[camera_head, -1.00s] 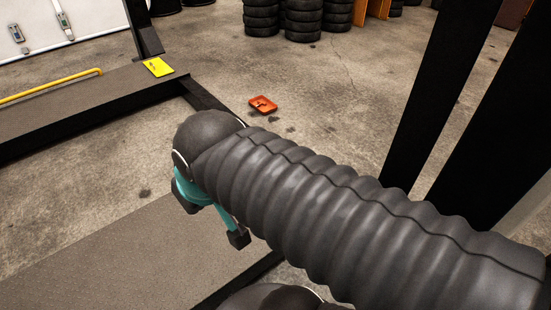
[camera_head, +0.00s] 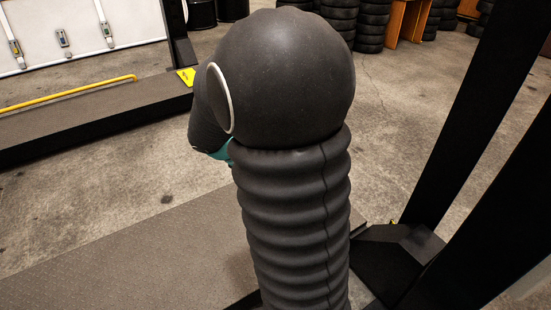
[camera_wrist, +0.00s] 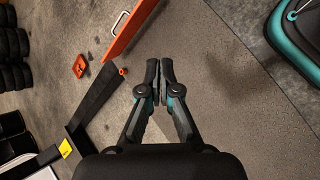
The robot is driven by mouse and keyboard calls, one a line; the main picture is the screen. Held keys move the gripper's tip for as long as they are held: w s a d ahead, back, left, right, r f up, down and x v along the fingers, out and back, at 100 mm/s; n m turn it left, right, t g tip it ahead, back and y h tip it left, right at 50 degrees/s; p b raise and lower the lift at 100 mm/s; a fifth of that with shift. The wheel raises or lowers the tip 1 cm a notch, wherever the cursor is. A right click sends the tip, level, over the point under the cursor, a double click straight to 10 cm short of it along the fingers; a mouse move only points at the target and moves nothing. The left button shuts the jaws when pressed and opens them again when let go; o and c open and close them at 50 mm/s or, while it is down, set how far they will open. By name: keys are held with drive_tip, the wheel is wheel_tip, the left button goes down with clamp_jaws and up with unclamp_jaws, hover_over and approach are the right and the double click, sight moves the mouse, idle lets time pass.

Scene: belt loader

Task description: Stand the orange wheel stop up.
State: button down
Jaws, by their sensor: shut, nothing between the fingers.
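An orange bar (camera_wrist: 128,30), which looks like the wheel stop, shows in the wrist view at the top, left of my gripper, beside the ramp's edge. It is long and flat with a pale handle-like loop on its left side; its upper end runs out of frame. A small orange piece (camera_wrist: 123,71) sits at its lower end. I cannot tell its tilt from this angle. My gripper (camera_wrist: 160,78) is shut and empty, its fingertips right of the bar and apart from it, over the grey ramp. In the head view my arm hides the bar and nearly all of the gripper.
A red-orange tray (camera_wrist: 80,66) lies on the floor. Black posts (camera_head: 450,120) stand right. Tyre stacks (camera_head: 370,25) stand behind.

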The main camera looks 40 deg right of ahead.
drive_tip(key=w+d+f+n+h+b, duration=0.1)
drive_tip(key=w+d+f+n, duration=0.2)
drive_tip(key=d+f, duration=0.3)
drive_tip(key=w+d+f+n+h, duration=0.2)
drive_tip(key=d+f+n, duration=0.1)
drive_tip(key=f, duration=0.6)
drive_tip(key=w+d+f+n+h+b, duration=0.1)
drive_tip(key=w+d+f+n, duration=0.3)
drive_tip(key=f, duration=0.3)
drive_tip(key=s+d+f, duration=0.1)
drive_tip(key=d, duration=0.5)
drive_tip(key=s+d+f, duration=0.1)
drive_tip(key=d+f, duration=0.1)
drive_tip(key=d, duration=0.5)
drive_tip(key=shift+s+f, duration=0.3)
drive_tip(key=shift+w+r, duration=0.1)
